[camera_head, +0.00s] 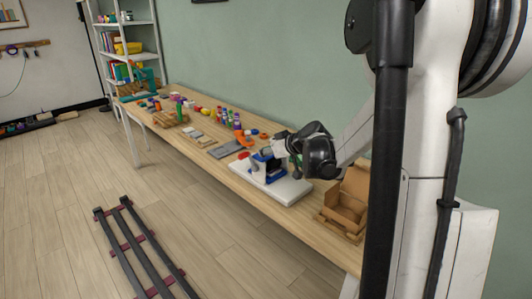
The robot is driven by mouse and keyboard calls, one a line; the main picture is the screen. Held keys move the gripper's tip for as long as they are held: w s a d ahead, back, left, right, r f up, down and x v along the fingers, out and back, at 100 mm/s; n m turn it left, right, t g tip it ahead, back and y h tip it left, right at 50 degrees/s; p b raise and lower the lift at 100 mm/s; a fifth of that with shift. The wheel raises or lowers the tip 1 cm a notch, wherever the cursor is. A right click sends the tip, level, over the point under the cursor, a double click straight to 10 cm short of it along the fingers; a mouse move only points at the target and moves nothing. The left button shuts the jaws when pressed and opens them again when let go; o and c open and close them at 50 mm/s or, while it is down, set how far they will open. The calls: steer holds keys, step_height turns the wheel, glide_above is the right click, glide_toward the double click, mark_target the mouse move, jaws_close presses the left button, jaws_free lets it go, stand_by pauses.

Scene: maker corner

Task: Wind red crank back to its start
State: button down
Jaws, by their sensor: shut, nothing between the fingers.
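A blue device (262,168) stands on a white base plate (284,191) on the long table. A small red-orange piece (243,155) shows just left of the blue device; it is too small to tell whether it is the red crank or a separate thing. My gripper (270,152) is at the top of the blue device, reaching in from the right. It is shut with nothing in it. My gripper and wrist hide part of the device, and I cannot tell whether the fingers touch it or at what angle the crank stands.
The wooden table (226,166) runs along the green wall. An open cardboard box (346,205) stands right of the base plate. A grey flat piece (226,149), several bottles (228,118) and small parts lie to the left. A rail (137,245) lies on the floor.

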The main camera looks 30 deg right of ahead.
mark_target(244, 155)
steer(key=b+x, duration=0.1)
steer(key=x, duration=0.9)
steer(key=shift+w+f, duration=0.2)
steer(key=shift+a, duration=0.1)
steer(key=shift+b+x, duration=0.45)
steer(key=shift+x, duration=0.35)
steer(key=shift+r, duration=0.2)
